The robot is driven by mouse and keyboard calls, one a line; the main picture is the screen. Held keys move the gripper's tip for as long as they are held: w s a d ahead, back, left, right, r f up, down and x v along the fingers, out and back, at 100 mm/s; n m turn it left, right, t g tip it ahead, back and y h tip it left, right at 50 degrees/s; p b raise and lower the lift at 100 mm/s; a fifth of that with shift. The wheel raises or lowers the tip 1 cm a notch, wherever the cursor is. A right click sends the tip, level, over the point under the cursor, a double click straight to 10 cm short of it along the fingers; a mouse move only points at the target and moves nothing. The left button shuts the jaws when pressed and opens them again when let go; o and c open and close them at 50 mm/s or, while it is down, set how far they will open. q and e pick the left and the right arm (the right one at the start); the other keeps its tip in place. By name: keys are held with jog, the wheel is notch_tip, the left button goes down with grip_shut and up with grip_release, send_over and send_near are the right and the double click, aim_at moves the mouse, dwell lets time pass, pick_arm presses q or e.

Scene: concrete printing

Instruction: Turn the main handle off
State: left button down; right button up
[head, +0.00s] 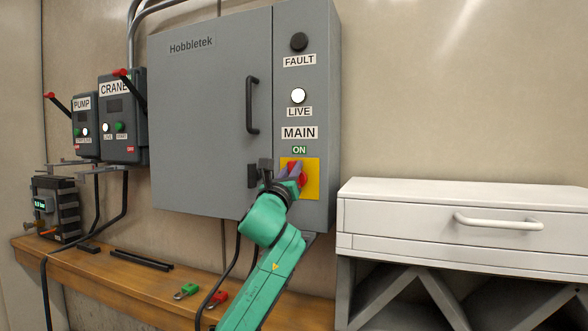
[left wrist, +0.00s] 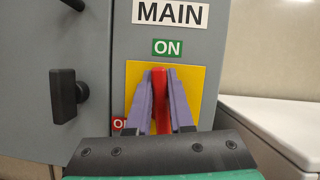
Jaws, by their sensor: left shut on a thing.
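The main handle (left wrist: 159,98) is a red rotary handle on a yellow plate (head: 313,180), on the right part of the grey cabinet. In the left wrist view it stands upright, pointing at the green ON label (left wrist: 167,47). A red label, partly hidden, shows at the plate's left edge. My left gripper (left wrist: 160,108) has its purple fingers on either side of the red handle, shut on it. In the head view the gripper (head: 294,174) covers part of the handle. My right gripper is not in view.
The grey cabinet (head: 205,120) has a black door handle (head: 252,105) and a black latch left of my gripper. The LIVE lamp (head: 298,95) looks white; the FAULT lamp (head: 299,42) is dark. A white drawer unit (head: 400,215) stands right. A wooden bench (head: 130,277) is below.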

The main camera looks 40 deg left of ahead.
pick_arm(q)
jog(key=n+y, duration=0.1)
jog(key=n, duration=0.1)
jog(key=n+g+y+p, duration=0.1)
jog(key=n, duration=0.2)
jog(key=shift+s+a+g, duration=0.15)
jog(key=shift+a+g, duration=0.15)
jog(key=shift+a, duration=0.1)
jog(key=shift+s+a+f+n+g+y+p, duration=0.2)
jog(key=shift+f+n+g+p, duration=0.5)
jog(key=shift+n, duration=1.75)
jog(key=shift+w+a+f+n+g+y+p, duration=0.1)
jog(key=shift+a+f+n+g+y+p, duration=0.15)
jog(key=shift+n+g+p, duration=1.55)
jog(key=shift+s+a+f+n+g+y, duration=0.15)
jog(key=shift+a+f+n+g, duration=0.3)
jog(key=shift+n, duration=2.7)
jog(key=shift+d+f, duration=0.1)
jog(key=shift+f, duration=0.1)
jog(key=c, duration=0.8)
grip_release()
jog(key=shift+s, duration=0.1)
